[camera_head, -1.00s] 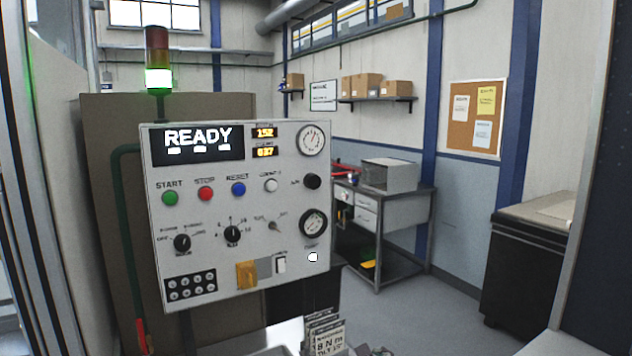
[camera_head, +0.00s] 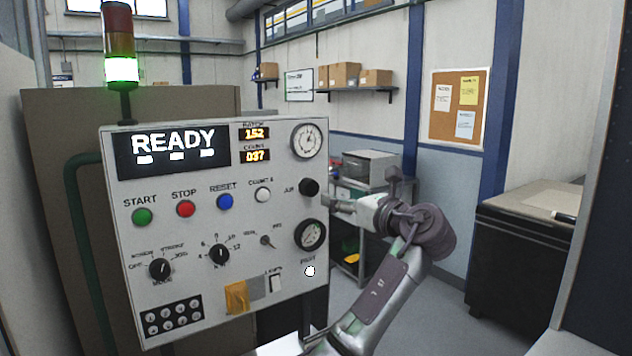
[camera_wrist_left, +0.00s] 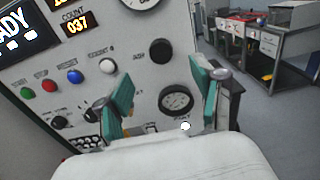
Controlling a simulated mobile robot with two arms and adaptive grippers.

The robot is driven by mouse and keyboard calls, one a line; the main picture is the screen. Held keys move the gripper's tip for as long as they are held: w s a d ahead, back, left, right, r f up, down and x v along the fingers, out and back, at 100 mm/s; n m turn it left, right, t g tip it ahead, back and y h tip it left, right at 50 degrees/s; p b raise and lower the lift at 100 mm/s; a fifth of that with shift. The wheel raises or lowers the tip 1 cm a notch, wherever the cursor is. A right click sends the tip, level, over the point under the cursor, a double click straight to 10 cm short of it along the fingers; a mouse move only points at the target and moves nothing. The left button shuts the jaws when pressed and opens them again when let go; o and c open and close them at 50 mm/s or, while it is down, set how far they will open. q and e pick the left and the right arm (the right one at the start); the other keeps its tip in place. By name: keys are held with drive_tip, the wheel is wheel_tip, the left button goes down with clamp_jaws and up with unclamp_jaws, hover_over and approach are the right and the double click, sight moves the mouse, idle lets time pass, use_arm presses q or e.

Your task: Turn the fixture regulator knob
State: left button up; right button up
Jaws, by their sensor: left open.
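The control panel (camera_head: 270,310) faces me. A black round knob (camera_head: 309,187) labelled AIR sits at its right edge, between two gauges. The lower gauge (camera_head: 310,235) is just below it. In the left wrist view the same black knob (camera_wrist_left: 161,52) is ahead of the fingertips, and the lower gauge (camera_wrist_left: 176,100) shows between the fingers. My left gripper (camera_wrist_left: 160,75) is open, with teal finger pads apart and nothing between them. In the head view my left gripper (camera_head: 332,204) is at the panel's right edge, close to the knob; contact cannot be told.
A workbench (camera_head: 345,190) stands behind. A dark cabinet (camera_head: 520,260) is at right.

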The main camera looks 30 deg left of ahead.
sight(312, 187)
use_arm(q)
drive_tip(key=p+x, duration=0.1)
drive_tip(key=x, duration=0.2)
drive_tip(key=p+x, duration=0.1)
drive_tip(key=x, duration=0.5)
drive_tip(key=shift+a+f+p, duration=0.35)
drive_tip(key=shift+p, duration=0.05)
drive_tip(key=shift+w+a, duration=0.1)
drive_tip(key=shift+a, duration=0.1)
drive_tip(key=shift+w+a+f, duration=0.1)
drive_tip(key=shift+w+a, duration=0.05)
drive_tip(key=shift+a, duration=0.1)
drive_tip(key=c, duration=1.1)
use_arm(e)
drive_tip(key=r, duration=0.2)
drive_tip(key=a+r, duration=0.1)
drive_tip(key=shift+w+a+r, duration=0.15)
drive_tip(key=shift+w+r, duration=0.05)
drive_tip(key=shift+r, duration=0.2)
use_arm(q)
drive_tip(key=shift+n, duration=0.4)
use_arm(e)
drive_tip(key=shift+a+f, duration=0.1)
drive_tip(key=shift+a, duration=0.1)
